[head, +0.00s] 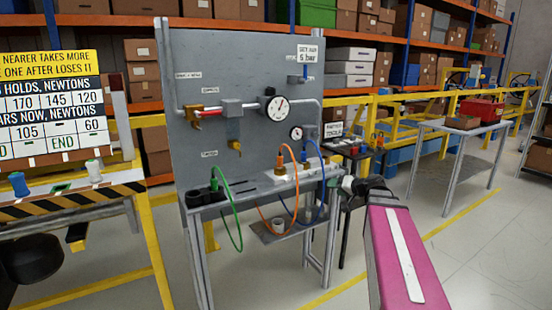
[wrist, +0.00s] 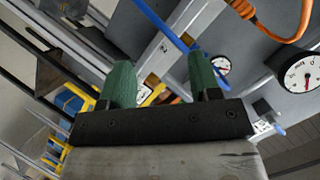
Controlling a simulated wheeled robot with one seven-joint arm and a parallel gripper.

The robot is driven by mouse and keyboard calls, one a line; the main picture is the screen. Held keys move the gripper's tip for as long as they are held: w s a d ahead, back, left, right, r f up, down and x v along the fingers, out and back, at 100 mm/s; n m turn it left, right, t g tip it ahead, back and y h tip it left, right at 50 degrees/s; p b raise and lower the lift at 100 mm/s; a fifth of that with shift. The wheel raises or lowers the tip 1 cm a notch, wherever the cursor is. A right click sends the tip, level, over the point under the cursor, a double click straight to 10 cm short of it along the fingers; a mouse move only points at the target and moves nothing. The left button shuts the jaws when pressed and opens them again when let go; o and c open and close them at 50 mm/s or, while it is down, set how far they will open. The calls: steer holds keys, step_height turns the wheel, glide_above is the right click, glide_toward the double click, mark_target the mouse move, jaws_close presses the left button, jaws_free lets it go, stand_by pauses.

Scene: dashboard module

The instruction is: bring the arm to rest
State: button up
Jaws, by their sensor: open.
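My arm (head: 405,255), with a pink link and a pale stripe, reaches in from the lower right of the head view. My gripper (wrist: 162,78) shows in the wrist view with two green fingers set well apart and nothing between them. In the head view its end is small and dark, by the right edge of the grey panel's shelf (head: 262,193); its fingers are hard to make out there. The wrist view shows a blue hose (wrist: 160,22) and an orange hose (wrist: 262,22) beyond the fingers. I cannot tell how near they are.
The grey panel (head: 240,95) carries gauges, pipes and a valve; green, orange and blue hoses hang at its shelf. A striped table (head: 75,205) with spools stands left. A grey table (head: 470,128) with a red case (head: 481,109) stands right.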

steer(key=s+a+f+g+h, duration=0.2)
steer(key=s+f+g+h, duration=0.1)
steer(key=s+f, duration=0.3)
steer(key=s+a+f+g+h, duration=0.2)
steer(key=s+f+g+h, duration=0.1)
steer(key=s+f, duration=0.4)
steer(key=s+a+f+n+g+h, duration=0.1)
steer(key=s+f+g+h, duration=0.2)
steer(key=s+f, duration=0.3)
step_height(320, 180, down, 6)
steer(key=shift+s+a+r+g, duration=0.15)
steer(key=shift+s+a+g, duration=0.2)
steer(key=shift+g, duration=0.25)
steer(key=shift+w, duration=0.1)
